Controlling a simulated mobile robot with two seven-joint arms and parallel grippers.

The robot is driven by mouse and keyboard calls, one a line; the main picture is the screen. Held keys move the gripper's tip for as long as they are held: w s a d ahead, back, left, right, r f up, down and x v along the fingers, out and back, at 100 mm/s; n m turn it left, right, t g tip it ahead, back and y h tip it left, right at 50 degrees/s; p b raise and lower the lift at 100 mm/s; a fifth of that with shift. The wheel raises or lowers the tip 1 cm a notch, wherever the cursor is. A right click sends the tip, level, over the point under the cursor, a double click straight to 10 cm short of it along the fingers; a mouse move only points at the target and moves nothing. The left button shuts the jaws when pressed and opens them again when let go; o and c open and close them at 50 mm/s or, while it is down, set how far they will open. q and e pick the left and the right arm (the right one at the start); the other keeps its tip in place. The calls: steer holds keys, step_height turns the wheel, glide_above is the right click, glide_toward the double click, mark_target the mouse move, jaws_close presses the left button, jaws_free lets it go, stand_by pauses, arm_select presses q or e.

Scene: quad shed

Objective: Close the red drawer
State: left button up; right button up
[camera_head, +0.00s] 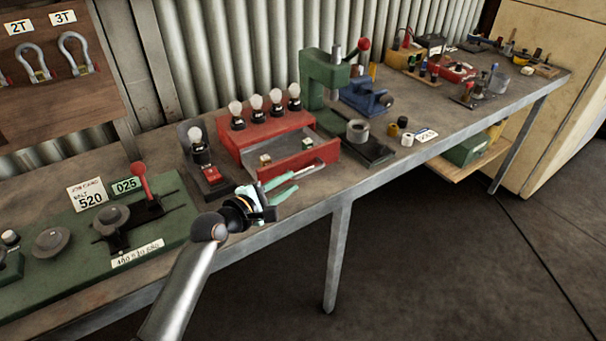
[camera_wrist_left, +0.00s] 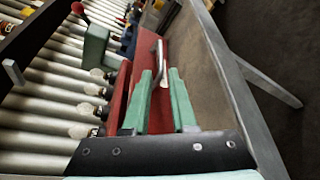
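The red drawer (camera_head: 318,156) is pulled out from its red cabinet (camera_head: 262,133) on the bench. Small block-like items lie inside it. Its front and bar handle (camera_head: 305,171) face the bench's front edge. In the left wrist view the red front (camera_wrist_left: 184,52) and the metal handle (camera_wrist_left: 158,58) lie just ahead of the fingertips. My left gripper (camera_head: 295,181) is open, with its green fingers apart and pointing at the drawer front. I cannot tell whether they touch it. Nothing shows gripped between them. My right gripper is not in view.
Several bulbs (camera_head: 256,106) stand on the cabinet. A bulb stand with a red switch (camera_head: 211,173) is to its left, and a green press (camera_head: 325,77) to its right. A green board (camera_head: 70,240) fills the left bench. The bench edge is close to my left gripper.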

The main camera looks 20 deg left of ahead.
mark_target(297, 177)
arm_select(q)
steer(key=x, duration=0.6)
steer(key=shift+w+d, duration=0.15)
steer(key=shift+w, duration=0.1)
steer(key=shift+c, duration=0.2)
jaws_close()
steer(key=shift+f+b, duration=0.15)
steer(key=shift+b, duration=0.15)
stand_by(0.8)
